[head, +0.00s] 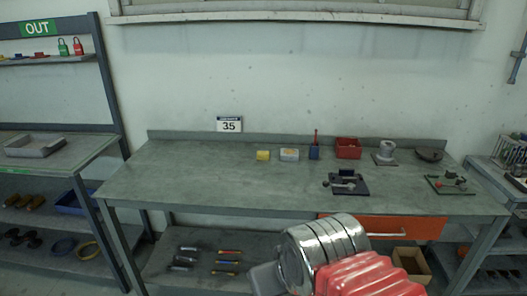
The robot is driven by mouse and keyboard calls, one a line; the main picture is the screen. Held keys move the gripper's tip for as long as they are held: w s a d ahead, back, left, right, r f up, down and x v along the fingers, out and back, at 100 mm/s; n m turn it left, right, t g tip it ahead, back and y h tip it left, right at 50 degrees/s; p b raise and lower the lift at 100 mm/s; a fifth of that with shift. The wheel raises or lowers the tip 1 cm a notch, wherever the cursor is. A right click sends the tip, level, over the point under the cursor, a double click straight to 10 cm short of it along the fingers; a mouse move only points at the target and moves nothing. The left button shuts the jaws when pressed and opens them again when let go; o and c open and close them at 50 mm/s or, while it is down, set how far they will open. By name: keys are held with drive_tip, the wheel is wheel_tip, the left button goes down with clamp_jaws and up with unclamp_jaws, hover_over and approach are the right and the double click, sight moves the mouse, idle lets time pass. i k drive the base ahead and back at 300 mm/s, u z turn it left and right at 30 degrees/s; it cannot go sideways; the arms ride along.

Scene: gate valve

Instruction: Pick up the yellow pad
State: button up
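The yellow pad (263,155) is a small yellow block lying on the green-grey workbench (200,180), toward the back and near the middle of its length. A white and yellow block (289,155) lies just to its right, with a small gap between them. My arm shows at the bottom of the head view as a shiny metal wrist and a red ribbed sleeve. A grey part at its left end, which looks like my gripper (265,279), is cut by the frame's lower edge. It is well apart from the pad, and its fingers cannot be made out.
A blue holder (314,153) with a red tool, a red bin (348,148) and a grey fitting (384,151) stand right of the pad. A dark clamp plate (346,184) lies nearer the front. The bench's left part is clear. An orange drawer (385,228) hangs below.

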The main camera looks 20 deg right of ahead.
sight(261, 156)
drive_tip(key=u, duration=0.05)
drive_tip(key=i, duration=1.15)
